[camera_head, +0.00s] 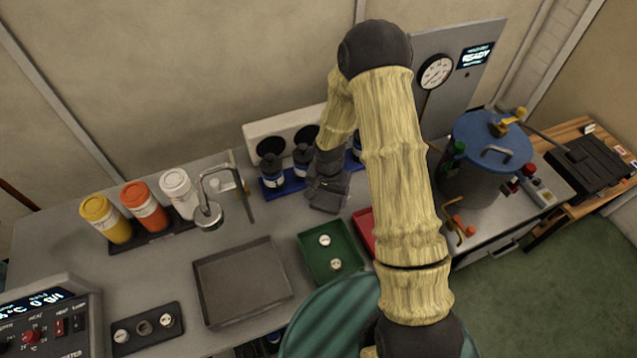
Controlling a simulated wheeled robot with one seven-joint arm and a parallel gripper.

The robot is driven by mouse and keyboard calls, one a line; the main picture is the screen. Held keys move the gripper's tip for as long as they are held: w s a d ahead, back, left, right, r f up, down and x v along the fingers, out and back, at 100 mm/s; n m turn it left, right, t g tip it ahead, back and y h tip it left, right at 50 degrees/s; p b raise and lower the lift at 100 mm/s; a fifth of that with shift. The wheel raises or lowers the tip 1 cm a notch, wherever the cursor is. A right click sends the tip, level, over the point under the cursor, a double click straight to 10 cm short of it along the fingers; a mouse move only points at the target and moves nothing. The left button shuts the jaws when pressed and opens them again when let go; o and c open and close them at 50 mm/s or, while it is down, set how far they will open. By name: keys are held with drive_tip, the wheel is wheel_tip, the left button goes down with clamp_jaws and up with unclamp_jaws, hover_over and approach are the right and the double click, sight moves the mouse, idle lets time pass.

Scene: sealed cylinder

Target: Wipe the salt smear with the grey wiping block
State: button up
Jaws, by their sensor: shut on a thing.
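My gripper (328,192) points down over the back middle of the grey counter, just in front of the dark bottles. It is shut on a dark grey piece at its lower end, which I take to be the grey wiping block; gripper and block are hard to tell apart here. I cannot tell whether the block touches the counter. I cannot make out the salt smear; the gripper and my arm cover part of the counter.
Dark bottles in a blue rack (272,188) stand close behind the gripper. A green tray (318,275) with two small round pieces lies in front, beside a red tray (366,232). A grey tray (240,282) lies left. A blue-lidded pot (480,165) stands right.

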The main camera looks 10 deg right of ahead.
sight(321, 200)
drive_tip(key=shift+s+a, duration=0.2)
drive_tip(key=shift+a, duration=0.6)
drive_tip(key=shift+a+r+p, duration=0.15)
drive_tip(key=shift+r+p, duration=0.1)
drive_tip(key=shift+r, duration=0.3)
drive_tip(key=shift+a+r+p, duration=0.15)
drive_tip(key=shift+r+p, duration=0.1)
drive_tip(key=shift+r, duration=0.3)
drive_tip(key=shift+s+d+r+p, duration=0.1)
drive_tip(key=shift+d+r+p, duration=0.05)
drive_tip(key=shift+r+p, duration=2)
drive_tip(key=shift+r, duration=0.85)
